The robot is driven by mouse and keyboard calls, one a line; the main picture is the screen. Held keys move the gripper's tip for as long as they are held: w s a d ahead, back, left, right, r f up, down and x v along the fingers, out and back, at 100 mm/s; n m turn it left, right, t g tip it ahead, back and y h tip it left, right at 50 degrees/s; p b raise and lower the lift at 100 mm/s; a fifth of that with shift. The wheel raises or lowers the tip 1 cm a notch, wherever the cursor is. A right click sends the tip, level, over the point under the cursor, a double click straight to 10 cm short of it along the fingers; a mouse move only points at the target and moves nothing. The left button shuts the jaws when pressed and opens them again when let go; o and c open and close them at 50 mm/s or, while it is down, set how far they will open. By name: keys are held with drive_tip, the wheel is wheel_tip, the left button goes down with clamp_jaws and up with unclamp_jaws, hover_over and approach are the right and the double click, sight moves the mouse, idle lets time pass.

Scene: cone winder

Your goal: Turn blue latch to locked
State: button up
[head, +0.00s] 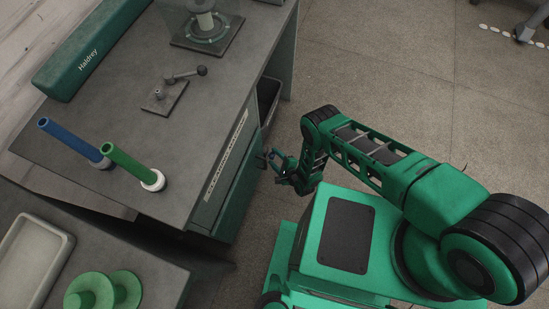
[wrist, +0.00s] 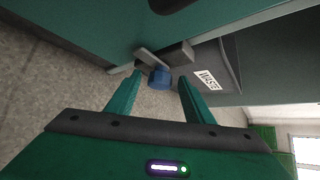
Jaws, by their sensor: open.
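The blue latch (wrist: 160,78) shows in the wrist view as a small blue knob beside a grey bracket (wrist: 152,57), low on the green cabinet side. My gripper (wrist: 158,84) is open, with one finger on each side of the latch in the picture. I cannot tell whether either finger touches it. In the head view my gripper (head: 272,161) is beside the green front of the machine cabinet (head: 236,165). The latch is too small to make out clearly there.
A dark waste bin (wrist: 222,62) is close to the latch; it also shows in the head view (head: 268,98). The cabinet top carries a blue tube (head: 72,142), a green tube (head: 130,164) and a crank lever (head: 186,74). The floor (head: 400,60) beyond is open.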

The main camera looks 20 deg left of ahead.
drive_tip(key=shift+s+d, duration=0.1)
drive_tip(key=v, duration=1)
drive_tip(key=shift+d+r, duration=0.15)
drive_tip(key=shift+d, duration=0.05)
